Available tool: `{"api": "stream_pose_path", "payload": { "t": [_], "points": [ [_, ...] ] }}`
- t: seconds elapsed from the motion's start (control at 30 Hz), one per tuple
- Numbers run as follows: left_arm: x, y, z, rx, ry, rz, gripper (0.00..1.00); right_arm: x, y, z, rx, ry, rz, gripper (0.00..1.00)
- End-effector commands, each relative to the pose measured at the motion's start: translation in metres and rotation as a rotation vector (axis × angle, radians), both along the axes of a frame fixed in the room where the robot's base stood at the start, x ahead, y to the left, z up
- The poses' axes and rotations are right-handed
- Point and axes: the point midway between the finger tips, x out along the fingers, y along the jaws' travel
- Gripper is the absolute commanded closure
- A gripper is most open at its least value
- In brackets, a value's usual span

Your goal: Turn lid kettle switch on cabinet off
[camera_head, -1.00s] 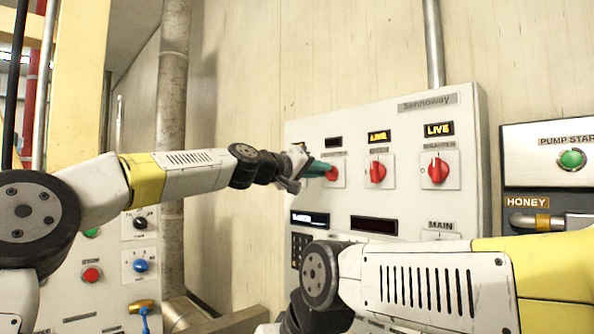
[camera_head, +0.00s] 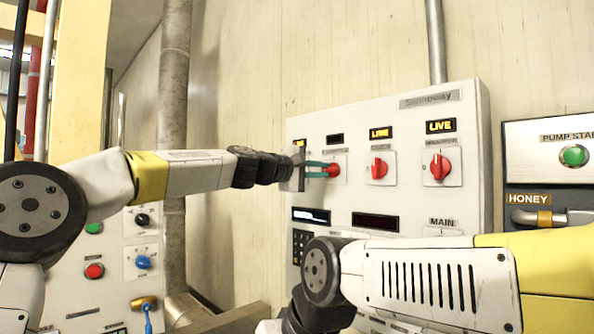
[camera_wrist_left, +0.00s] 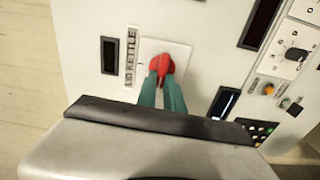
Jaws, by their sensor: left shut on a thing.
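The fingers hide part of the knob. My right gripper is out of sight below its arm.
Two similar red knobs (camera_head: 379,168) (camera_head: 439,167) stand to the right under lit LIVE displays. My right forearm crosses in front of the cabinet's lower part. A vertical pipe (camera_head: 173,110) and a panel with coloured buttons (camera_head: 95,271) are at the left.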

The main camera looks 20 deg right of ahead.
Motion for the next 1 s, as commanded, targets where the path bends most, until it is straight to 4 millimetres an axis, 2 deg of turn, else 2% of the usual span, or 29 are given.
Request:
{"api": "stream_pose_path", "payload": {
  "t": [0.67, 0.7, 0.8, 1.0],
  "points": [
    [0.0012, 0.0006, -0.0015, -0.022, 0.057, 0.002, 1.0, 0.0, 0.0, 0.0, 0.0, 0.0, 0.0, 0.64],
    [0.0012, 0.0006, -0.0015, -0.022, 0.057, 0.002, 0.82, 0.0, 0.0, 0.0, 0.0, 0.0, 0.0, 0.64],
    [0.001, 0.0005, -0.0015, -0.022, 0.056, 0.002, 0.66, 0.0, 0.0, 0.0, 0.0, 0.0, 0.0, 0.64],
    [0.0005, 0.0002, -0.0012, -0.022, 0.055, 0.001, 0.66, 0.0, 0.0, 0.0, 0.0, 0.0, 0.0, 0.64]
  ]
}}
